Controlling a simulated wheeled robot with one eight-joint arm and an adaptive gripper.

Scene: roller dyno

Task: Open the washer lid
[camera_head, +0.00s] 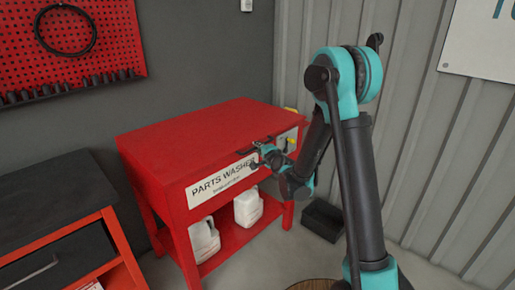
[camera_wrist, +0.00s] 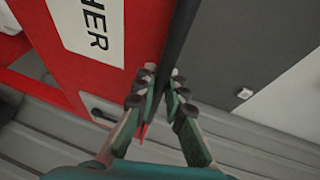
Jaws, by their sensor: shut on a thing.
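The red parts washer (camera_head: 160,195) stands against the grey wall, with a white "PARTS WASHER" label on its front. Its flat red lid (camera_head: 205,130) lies down over the top and looks closed. My gripper (camera_head: 264,156) is at the lid's front edge, right of the label. In the wrist view my gripper (camera_wrist: 162,85) has its fingers closed around a dark strip (camera_wrist: 182,35) along the lid edge. The fingers hide the exact contact.
White jugs (camera_head: 247,207) stand on the washer's lower shelf. A black bin (camera_head: 323,219) is on the floor to the right. A dark-topped red bench (camera_head: 55,205) is at left. A corrugated wall (camera_head: 425,150) stands behind my arm.

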